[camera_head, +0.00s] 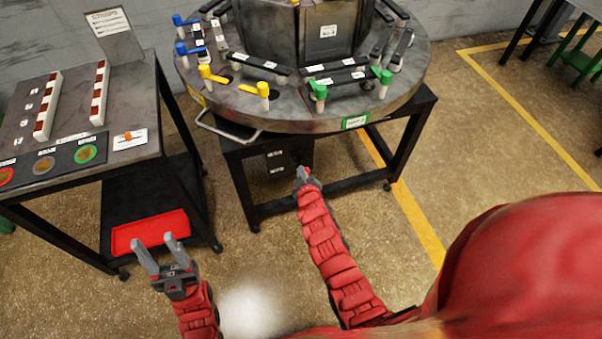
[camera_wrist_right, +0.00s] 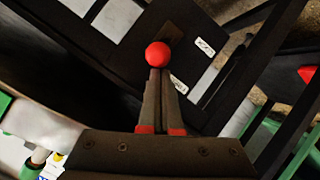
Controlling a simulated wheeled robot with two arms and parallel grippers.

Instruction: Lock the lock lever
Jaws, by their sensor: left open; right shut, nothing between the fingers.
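The lock lever's red ball knob (camera_wrist_right: 158,54) shows in the right wrist view, right at the tips of my right gripper (camera_wrist_right: 160,75). Whether they touch I cannot tell. The fingers are shut together with nothing between them. The lever's rod is hidden. In the head view my right gripper (camera_head: 303,175) is beside the black labelled panel (camera_head: 276,160) under the round turntable (camera_head: 310,122), and the knob is not visible there. My left gripper (camera_head: 160,252) is open and empty, low in front of the side table.
The turntable carries blue, yellow and green handles (camera_head: 262,90). A metal loop handle (camera_head: 228,130) sticks out at its left front. A side table (camera_head: 130,90) with coloured buttons and a red tray (camera_head: 150,232) below stand at left.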

